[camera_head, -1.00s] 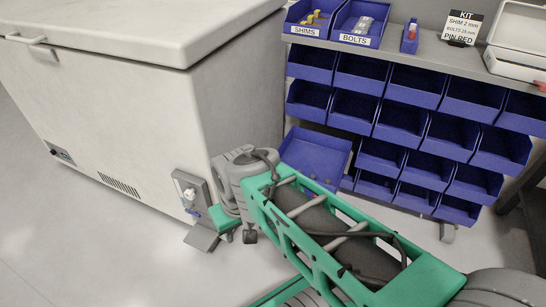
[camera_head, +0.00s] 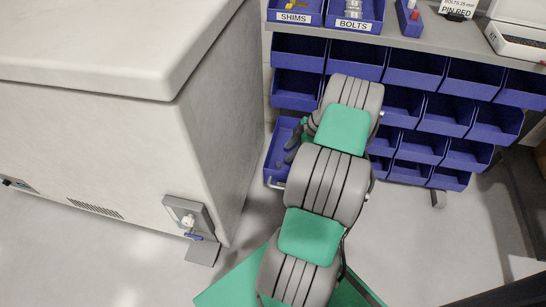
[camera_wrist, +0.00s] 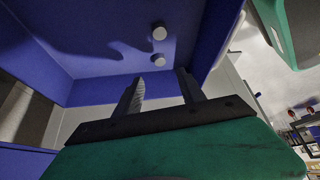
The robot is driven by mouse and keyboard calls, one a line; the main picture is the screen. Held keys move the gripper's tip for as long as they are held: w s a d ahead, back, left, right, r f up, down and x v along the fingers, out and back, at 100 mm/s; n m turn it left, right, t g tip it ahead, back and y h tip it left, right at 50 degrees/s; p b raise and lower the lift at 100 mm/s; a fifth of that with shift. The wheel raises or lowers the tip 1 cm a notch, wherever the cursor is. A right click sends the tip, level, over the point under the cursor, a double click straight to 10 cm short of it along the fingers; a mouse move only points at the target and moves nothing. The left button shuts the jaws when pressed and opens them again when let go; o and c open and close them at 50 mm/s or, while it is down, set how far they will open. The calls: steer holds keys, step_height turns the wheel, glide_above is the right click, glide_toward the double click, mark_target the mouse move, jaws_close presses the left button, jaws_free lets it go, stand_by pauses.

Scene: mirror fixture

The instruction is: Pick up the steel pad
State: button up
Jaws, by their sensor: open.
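Two small, pale, round pieces lie on the blue inner surface of a bin in the wrist view, one farther (camera_wrist: 159,32) and one nearer (camera_wrist: 158,60). Either could be the steel pad; I cannot tell which. My gripper (camera_wrist: 160,76) is open, with its two dark fingers pointing toward the pieces. The nearer piece appears between and beyond the fingertips, and nothing is held. In the head view, my gripper (camera_head: 291,148) is at the low blue bin (camera_head: 272,180), left of my arm. My arm hides part of that bin.
Rows of blue bins (camera_head: 415,70) hang under a grey shelf (camera_head: 440,42). Labelled trays of shims (camera_head: 296,12) and bolts (camera_head: 355,14) stand on it. A large white chest (camera_head: 90,110) stands close on the left, with a grey bracket (camera_head: 190,217) at its side.

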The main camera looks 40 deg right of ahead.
mark_target(279, 164)
steer(key=b+x, duration=0.1)
steer(key=x, duration=0.1)
steer(key=b+x, duration=0.1)
steer(key=x, duration=0.2)
steer(key=b+x, duration=0.1)
steer(key=x, duration=0.1)
steer(key=shift+s+f, duration=0.15)
steer(key=shift+f, duration=0.35)
steer(key=shift+r, duration=0.1)
steer(key=shift+c, duration=0.5)
jaws_close()
